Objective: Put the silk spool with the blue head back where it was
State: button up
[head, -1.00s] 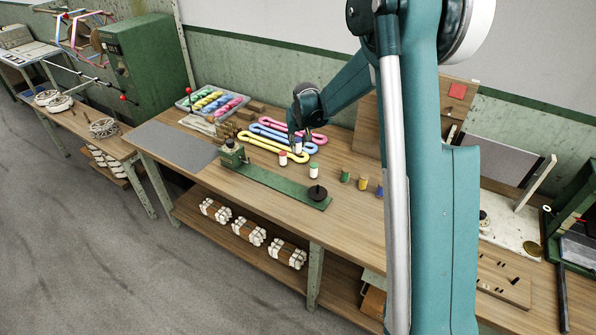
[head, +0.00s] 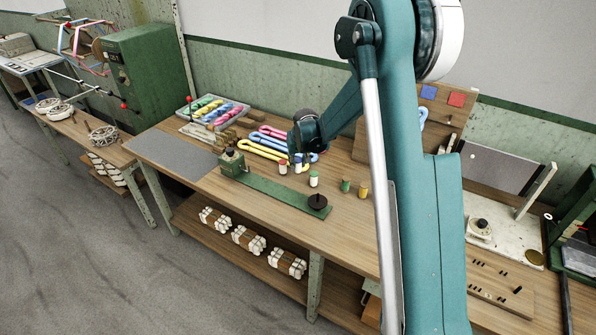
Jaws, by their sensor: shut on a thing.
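My gripper (head: 301,154) is over the work table (head: 215,180), its fingers small and dark in the head view. It is shut on a small white spool (head: 298,168), the silk spool with the blue head; the gripper hides most of its head. The spool is upright, between the spool with the red head (head: 283,167) and the spool with the green head (head: 314,180). I cannot tell whether its base touches the table.
Yellow, pink and blue skeins (head: 262,149) lie behind the spools. Green (head: 346,186) and yellow (head: 363,189) pieces stand to the right. A tray of coloured skeins (head: 213,110) sits at the back.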

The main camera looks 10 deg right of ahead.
aim_at(298, 169)
dwell(0.3)
jog(key=shift+f, duration=1.9)
jog(key=shift+f+b, duration=0.2)
jog(key=shift+b, duration=0.1)
jog(key=o, duration=1)
jog(key=shift+c, duration=0.2)
jog(key=shift+r, duration=0.2)
jog(key=p+v, duration=0.1)
jog(key=v, duration=1.1)
jog(key=shift+r, duration=0.15)
